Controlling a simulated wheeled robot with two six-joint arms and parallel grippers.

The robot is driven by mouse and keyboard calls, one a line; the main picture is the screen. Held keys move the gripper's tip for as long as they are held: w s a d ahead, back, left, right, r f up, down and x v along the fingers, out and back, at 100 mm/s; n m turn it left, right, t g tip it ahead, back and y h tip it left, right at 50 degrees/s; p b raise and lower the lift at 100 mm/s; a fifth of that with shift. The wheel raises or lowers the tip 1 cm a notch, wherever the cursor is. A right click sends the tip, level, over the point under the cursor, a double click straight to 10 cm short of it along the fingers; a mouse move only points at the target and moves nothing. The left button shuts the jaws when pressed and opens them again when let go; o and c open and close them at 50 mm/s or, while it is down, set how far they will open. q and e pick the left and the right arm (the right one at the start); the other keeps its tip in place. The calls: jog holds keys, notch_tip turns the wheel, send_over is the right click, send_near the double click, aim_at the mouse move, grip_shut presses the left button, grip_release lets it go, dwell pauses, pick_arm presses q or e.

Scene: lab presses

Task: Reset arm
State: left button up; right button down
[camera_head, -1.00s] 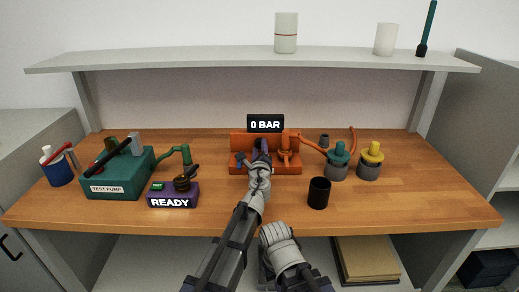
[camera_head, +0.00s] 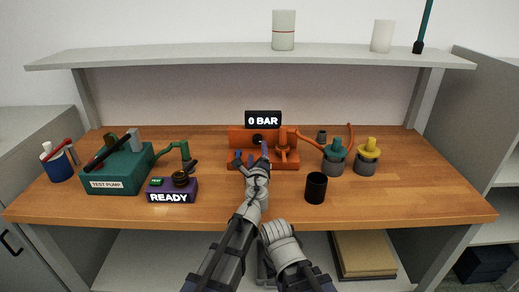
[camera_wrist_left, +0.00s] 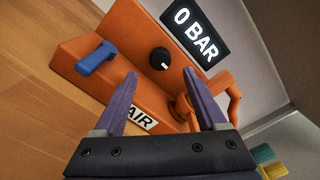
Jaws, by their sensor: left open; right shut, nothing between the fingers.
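My left gripper (camera_head: 253,160) is in front of the orange press unit (camera_head: 286,134) in the head view. In the left wrist view the gripper (camera_wrist_left: 161,105) is open, its two purple fingers apart with nothing between them. The orange unit (camera_wrist_left: 134,39) lies beyond the fingers, with a black knob (camera_wrist_left: 159,58), a blue lever (camera_wrist_left: 96,58) and an AIR label (camera_wrist_left: 141,117). The display (camera_head: 263,120) above it reads 0 BAR. My right arm shows low in the head view, below the table's front edge; its fingertips are hard to make out.
The green test pump (camera_head: 116,170) and the purple READY box (camera_head: 172,191) stand on the left. A black cup (camera_head: 316,188) stands right of my left arm. Teal-topped (camera_head: 334,157) and yellow-topped (camera_head: 367,157) fittings stand further right. The right front of the table (camera_head: 420,195) is clear.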

pick_arm(q)
jog(key=shift+s, duration=1.15)
jog(key=shift+w, duration=0.1)
